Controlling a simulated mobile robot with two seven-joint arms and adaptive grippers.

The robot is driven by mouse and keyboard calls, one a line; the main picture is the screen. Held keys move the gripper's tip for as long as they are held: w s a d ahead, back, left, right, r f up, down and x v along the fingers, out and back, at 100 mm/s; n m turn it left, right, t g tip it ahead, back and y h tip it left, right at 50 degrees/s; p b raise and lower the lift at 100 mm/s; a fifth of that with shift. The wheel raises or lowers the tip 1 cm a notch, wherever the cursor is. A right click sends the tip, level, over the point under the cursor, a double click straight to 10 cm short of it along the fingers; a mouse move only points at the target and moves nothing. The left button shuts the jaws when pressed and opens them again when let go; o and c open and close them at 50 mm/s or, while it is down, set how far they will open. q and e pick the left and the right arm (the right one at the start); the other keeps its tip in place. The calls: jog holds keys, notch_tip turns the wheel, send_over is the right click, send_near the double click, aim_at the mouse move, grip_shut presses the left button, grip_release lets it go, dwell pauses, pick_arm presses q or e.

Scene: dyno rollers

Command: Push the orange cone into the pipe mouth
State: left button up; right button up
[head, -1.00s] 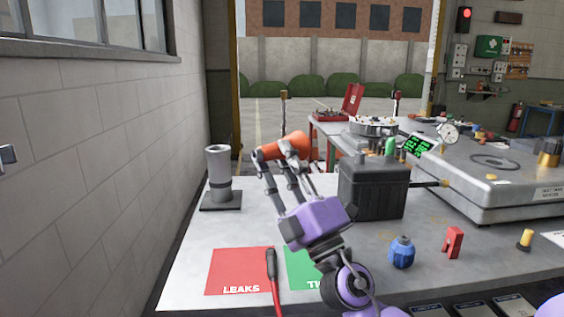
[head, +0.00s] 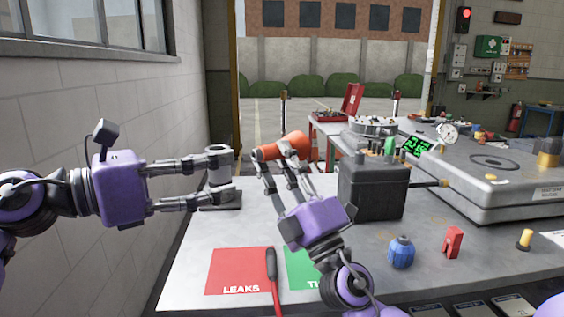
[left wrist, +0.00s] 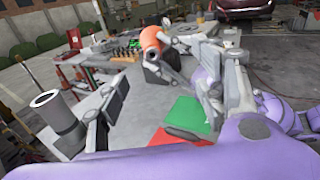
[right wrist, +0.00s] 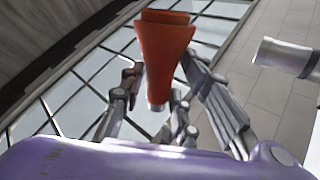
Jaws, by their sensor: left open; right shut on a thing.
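The orange cone (head: 282,147) is held in my right gripper (head: 284,165), which is shut on it above the table. The cone lies roughly sideways in the head view and fills the middle of the right wrist view (right wrist: 163,55). The grey upright pipe (head: 219,167) on a dark base plate stands at the table's left; it also shows in the left wrist view (left wrist: 58,118) with its open mouth up. The cone is to the right of the pipe and apart from it. My left gripper (head: 228,175) is open, its fingers reaching in from the left around or before the pipe; contact cannot be told.
A black box (head: 372,190) stands right of my right gripper. A red LEAKS mat (head: 238,272), a partly hidden green mat (head: 300,268) and a red-handled tool (head: 273,280) lie in front. A blue bottle-like part (head: 401,252) and a red part (head: 453,242) stand front right.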

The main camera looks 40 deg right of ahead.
aim_at(260, 154)
pick_arm(q)
jog(key=shift+w+d, duration=0.2)
jog(key=shift+d, duration=2.3)
jog(key=shift+w+d, duration=0.2)
jog(key=shift+d, duration=2.25)
jog(key=shift+r, duration=0.1)
grip_shut()
jog(key=shift+w+t, duration=0.1)
jog(key=shift+t, duration=0.2)
jog(key=c, duration=0.8)
grip_release()
